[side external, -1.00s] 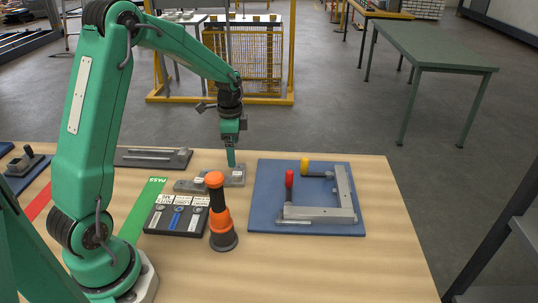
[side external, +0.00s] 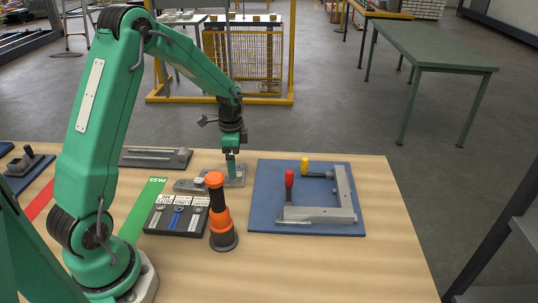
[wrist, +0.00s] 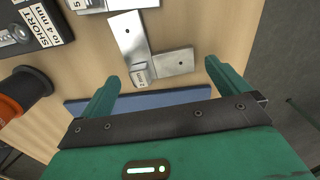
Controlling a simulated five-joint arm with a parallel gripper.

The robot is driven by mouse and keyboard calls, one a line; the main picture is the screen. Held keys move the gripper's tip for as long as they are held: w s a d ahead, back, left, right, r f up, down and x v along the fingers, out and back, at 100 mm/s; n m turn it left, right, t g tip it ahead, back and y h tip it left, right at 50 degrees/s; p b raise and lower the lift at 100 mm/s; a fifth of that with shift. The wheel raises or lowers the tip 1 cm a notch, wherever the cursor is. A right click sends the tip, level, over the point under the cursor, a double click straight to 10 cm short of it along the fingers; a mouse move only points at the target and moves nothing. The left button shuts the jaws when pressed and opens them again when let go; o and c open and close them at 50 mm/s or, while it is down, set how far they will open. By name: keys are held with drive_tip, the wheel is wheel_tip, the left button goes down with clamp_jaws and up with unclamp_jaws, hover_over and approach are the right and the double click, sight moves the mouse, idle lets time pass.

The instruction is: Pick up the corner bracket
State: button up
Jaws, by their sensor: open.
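The likely corner bracket (wrist: 130,35) is a flat L-shaped metal plate with a small labelled block at its inner corner. It lies on the wooden table, and in the side external view the bracket (side external: 236,181) is partly hidden by my gripper (side external: 231,172). In the wrist view my gripper (wrist: 158,84) is open, with its two green fingers pointing toward the bracket. The bracket lies ahead of and between the fingers, with nothing held. I cannot tell whether the fingertips touch the plate or table.
A blue board (side external: 262,205) with a large metal angle and red and yellow clamps lies to the right. An orange-and-black upright tool (side external: 217,215) stands in front. A black labelled tray (side external: 160,226) and another metal plate (side external: 186,186) lie left. The table's front right is clear.

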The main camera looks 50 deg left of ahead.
drive_tip(key=shift+s+f, duration=0.1)
drive_tip(key=shift+f, duration=1.75)
drive_tip(key=c, duration=0.7)
drive_tip(key=shift+c, duration=0.2)
drive_tip(key=shift+r, duration=0.2)
drive_tip(key=shift+r, duration=0.55)
drive_tip(key=r, duration=0.3)
drive_tip(key=shift+d+r, duration=0.1)
drive_tip(key=shift+d, duration=0.25)
drive_tip(key=s+d+r, duration=0.2)
drive_tip(key=d+r, duration=0.4)
drive_tip(key=d, duration=0.4)
drive_tip(key=shift+s+d+r, duration=0.15)
drive_tip(key=shift+d+r, duration=0.05)
drive_tip(key=shift+d, duration=0.2)
